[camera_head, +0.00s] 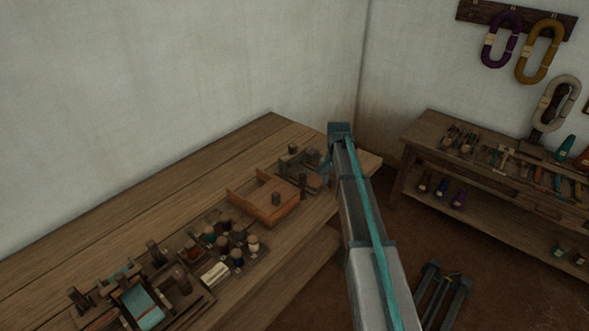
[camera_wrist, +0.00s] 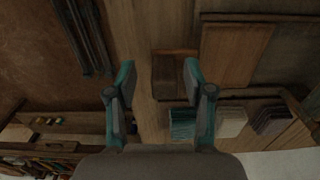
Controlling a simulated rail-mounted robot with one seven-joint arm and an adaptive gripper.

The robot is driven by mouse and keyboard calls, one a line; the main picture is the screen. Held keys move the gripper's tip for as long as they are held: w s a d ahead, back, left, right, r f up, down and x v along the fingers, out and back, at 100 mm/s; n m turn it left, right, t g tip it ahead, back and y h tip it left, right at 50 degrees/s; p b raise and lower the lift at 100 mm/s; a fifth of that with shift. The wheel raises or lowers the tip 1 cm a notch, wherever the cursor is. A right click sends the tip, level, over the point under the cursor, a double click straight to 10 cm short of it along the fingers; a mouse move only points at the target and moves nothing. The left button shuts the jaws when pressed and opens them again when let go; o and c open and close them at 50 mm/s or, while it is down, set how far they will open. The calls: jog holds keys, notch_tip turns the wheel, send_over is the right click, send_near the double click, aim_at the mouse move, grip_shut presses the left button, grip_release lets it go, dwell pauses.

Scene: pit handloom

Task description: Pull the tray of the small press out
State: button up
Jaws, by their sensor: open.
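My gripper (camera_wrist: 158,82) is open and empty in the wrist view, its two teal-and-grey fingers spread over a strip of wood. A brown block (camera_wrist: 168,76) lies beyond, close to the right finger; I cannot tell its height or whether it is part of the press. In the head view my arm crosses the bench's right end, and I cannot make out the fingers there. A low wooden tray (camera_head: 258,209) with raised sides and a dark knob lies on the bench. Small dark wooden fittings (camera_head: 312,178) stand beside it, partly behind my arm. I cannot tell surely which piece is the press.
The bench (camera_head: 190,185) is bare along the wall. Several small pegs and bottles (camera_head: 232,241) and a frame with teal cloth (camera_head: 142,306) crowd its front left. A tool shelf (camera_head: 450,185) stands at the right. A dark stand (camera_head: 440,295) is on the floor.

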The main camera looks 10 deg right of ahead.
jog(key=shift+r, duration=0.15)
jog(key=shift+r+p, duration=1.8)
jog(key=shift+r, duration=1.35)
